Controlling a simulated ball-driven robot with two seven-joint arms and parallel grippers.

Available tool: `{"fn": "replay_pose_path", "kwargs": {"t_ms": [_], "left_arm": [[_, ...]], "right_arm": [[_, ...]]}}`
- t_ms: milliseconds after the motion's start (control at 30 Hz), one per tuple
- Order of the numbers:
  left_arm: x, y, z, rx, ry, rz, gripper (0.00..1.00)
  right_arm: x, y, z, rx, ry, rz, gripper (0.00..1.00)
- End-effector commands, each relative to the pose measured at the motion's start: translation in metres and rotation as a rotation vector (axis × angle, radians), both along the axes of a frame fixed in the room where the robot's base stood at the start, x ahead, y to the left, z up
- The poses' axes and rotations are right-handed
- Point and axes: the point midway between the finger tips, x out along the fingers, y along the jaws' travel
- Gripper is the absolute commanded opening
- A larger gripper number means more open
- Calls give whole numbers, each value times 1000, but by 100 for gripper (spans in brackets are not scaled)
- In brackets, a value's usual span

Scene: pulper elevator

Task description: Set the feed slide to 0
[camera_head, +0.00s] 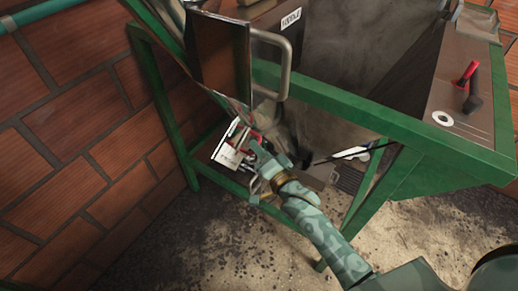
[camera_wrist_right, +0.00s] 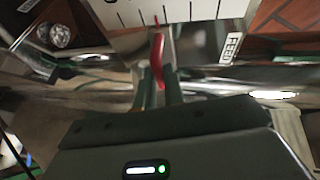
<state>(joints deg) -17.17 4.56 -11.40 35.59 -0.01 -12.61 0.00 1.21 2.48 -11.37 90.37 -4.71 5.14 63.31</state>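A white plate with black tick marks (camera_head: 228,155) is low inside the green frame in the head view. The plate also fills the top middle of the right wrist view (camera_wrist_right: 192,14). A curved red feed slide handle (camera_wrist_right: 158,45) stands in front of the plate; in the head view only small red bits show near my gripper. My right gripper (camera_wrist_right: 160,88) has its fingers close together on both sides of the handle's lower part. The same gripper (camera_head: 257,150) reaches down to the plate in the head view. I cannot read any numbers. My left gripper is not in view.
A steel box with a grey loop handle (camera_head: 285,65) hangs just above my right gripper. A green frame beam (camera_head: 370,115) crosses over my forearm's far side. A red and black lever (camera_head: 470,85) sits on a panel at the right. A brick wall (camera_head: 80,130) stands left.

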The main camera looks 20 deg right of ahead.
Motion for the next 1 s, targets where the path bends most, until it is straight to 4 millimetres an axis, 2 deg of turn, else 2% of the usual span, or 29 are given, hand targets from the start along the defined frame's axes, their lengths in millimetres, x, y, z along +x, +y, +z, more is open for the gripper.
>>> {"fn": "replay_pose_path", "kwargs": {"t_ms": [133,300,400,733,767,800,833,1000], "left_arm": [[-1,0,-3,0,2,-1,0],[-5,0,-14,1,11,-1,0],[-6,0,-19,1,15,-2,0],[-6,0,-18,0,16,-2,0],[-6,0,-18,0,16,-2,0],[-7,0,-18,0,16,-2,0],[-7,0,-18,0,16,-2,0],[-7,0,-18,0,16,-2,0]], "right_arm": [[2,-2,-7,-1,0,1,0],[11,-14,-38,-2,4,0,0],[14,-19,-49,-3,4,0,0],[15,-22,-52,-4,6,-2,0],[15,-22,-52,-5,7,-2,16],[15,-22,-52,-5,7,-2,27],[15,-21,-52,-4,6,-2,32],[15,-21,-51,-3,3,-1,32]]}}
